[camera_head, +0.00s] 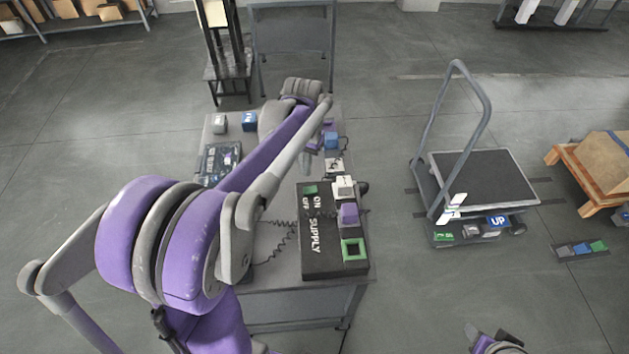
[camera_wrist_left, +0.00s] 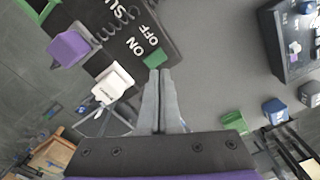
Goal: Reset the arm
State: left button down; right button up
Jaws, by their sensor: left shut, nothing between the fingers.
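My left arm (camera_head: 270,150) reaches from the lower left over the grey table (camera_head: 285,282), bent at a large purple elbow. In the wrist view my left gripper (camera_wrist_left: 160,76) is shut and empty, its two fingers together. Its tips point toward the green piece (camera_wrist_left: 154,57) by the OFF label of the black supply box (camera_head: 320,262); I cannot tell the height between them. In the head view the arm hides much of this gripper. Part of my right gripper (camera_head: 495,341) shows at the bottom edge, cut off, so its jaws are unclear.
A dark panel (camera_head: 220,160) and a blue block (camera_head: 249,121) are farther back on the table. A trolley (camera_head: 480,177) stands right, with open floor between.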

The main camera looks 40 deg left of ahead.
pick_arm(q)
jog(key=s+d+t, duration=0.2)
jog(key=s+d, duration=0.2)
jog(key=d, duration=0.1)
jog(key=s+d+m+t, duration=0.1)
jog(key=s+d+t, duration=0.1)
jog(key=s+d, duration=0.3)
jog(key=s+d+f+m+t, duration=0.1)
jog(key=s+d, duration=0.3)
jog(key=d, duration=0.2)
jog(key=shift+s+f+t, duration=0.1)
jog(key=shift+s+t, duration=0.3)
